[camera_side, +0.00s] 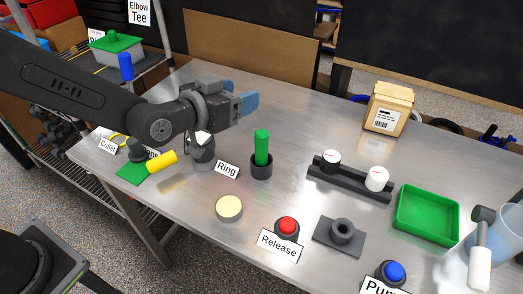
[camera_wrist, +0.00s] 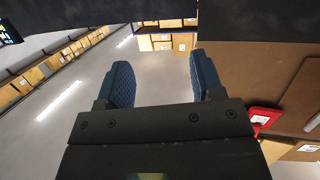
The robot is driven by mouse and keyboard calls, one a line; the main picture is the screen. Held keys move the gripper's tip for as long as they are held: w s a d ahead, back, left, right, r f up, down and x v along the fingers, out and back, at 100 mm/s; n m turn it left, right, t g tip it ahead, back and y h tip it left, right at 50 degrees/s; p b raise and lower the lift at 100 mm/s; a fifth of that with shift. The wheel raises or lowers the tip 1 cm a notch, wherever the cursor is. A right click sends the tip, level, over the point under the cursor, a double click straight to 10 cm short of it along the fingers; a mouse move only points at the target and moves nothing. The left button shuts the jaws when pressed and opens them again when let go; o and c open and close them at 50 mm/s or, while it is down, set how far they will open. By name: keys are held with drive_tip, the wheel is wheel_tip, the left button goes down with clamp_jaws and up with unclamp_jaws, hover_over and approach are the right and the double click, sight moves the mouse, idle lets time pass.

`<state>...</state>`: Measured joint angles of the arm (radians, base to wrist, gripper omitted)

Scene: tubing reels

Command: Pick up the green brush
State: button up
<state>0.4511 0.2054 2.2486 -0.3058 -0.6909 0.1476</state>
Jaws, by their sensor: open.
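The green brush (camera_side: 262,143) shows as an upright green rod in the side view. Its lower end is hidden in a dark round cup (camera_side: 261,171) near the middle of the table. My gripper (camera_side: 248,92) is open and empty, held above the table, higher in the picture than the brush and apart from it. In the wrist view the blue fingers of my gripper (camera_wrist: 163,82) stand wide apart with nothing between them. The brush is not in the wrist view.
Right of the cup are a dark rack (camera_side: 348,184) with two white-topped pieces, a green tray (camera_side: 428,215) and a box (camera_side: 388,108). A red button (camera_side: 287,226) and a pale disc (camera_side: 229,208) lie in front. A yellow cylinder (camera_side: 161,161) lies left.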

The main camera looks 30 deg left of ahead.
sight(257, 137)
drive_tip(key=d+f+t, duration=0.1)
drive_tip(key=d, duration=0.1)
drive_tip(key=w+d+f+t, duration=0.1)
drive_tip(key=d+f, duration=0.1)
drive_tip(key=shift+f+t, duration=0.1)
drive_tip(key=shift+t, duration=0.2)
wheel_tip(257, 137, down, 2)
drive_tip(key=shift+f, duration=0.15)
wheel_tip(257, 137, down, 4)
drive_tip(key=shift+f+x, duration=0.2)
drive_tip(key=shift+x, duration=0.8)
drive_tip(key=shift+w+d, duration=0.15)
drive_tip(key=shift+w, duration=0.3)
drive_tip(key=shift+c, duration=0.3)
drive_tip(key=c, duration=0.9)
drive_tip(key=shift+c, duration=0.2)
